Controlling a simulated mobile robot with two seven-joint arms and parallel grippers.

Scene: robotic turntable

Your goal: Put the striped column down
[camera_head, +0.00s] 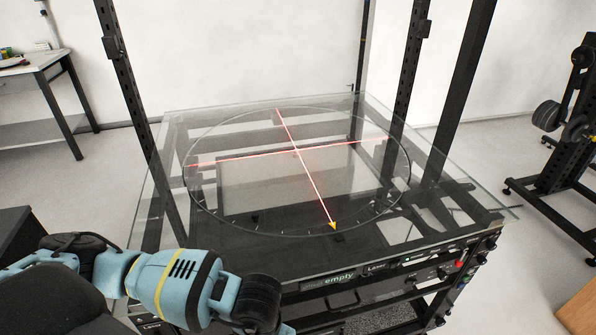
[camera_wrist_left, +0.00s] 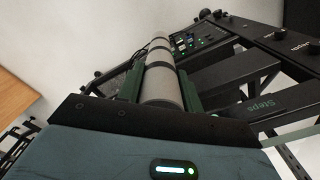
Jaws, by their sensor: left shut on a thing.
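The striped column (camera_wrist_left: 162,87), pale grey with dark bands, shows in the left wrist view. My left gripper (camera_wrist_left: 160,76) is shut on it, with a green finger on each side. The column points away from the wrist camera, and its near end is hidden by the gripper body. In the head view my left arm comes in at the lower left, in front of the glass table. The gripper and the column do not show there. My right gripper is in neither view.
The glass-topped turntable (camera_head: 260,222) has a circle crossed by red laser lines and a yellow arrowhead (camera_head: 333,226) at its near side. Its top is bare. Black upright posts (camera_head: 139,105) stand around it. A control panel (camera_head: 340,281) runs along the front.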

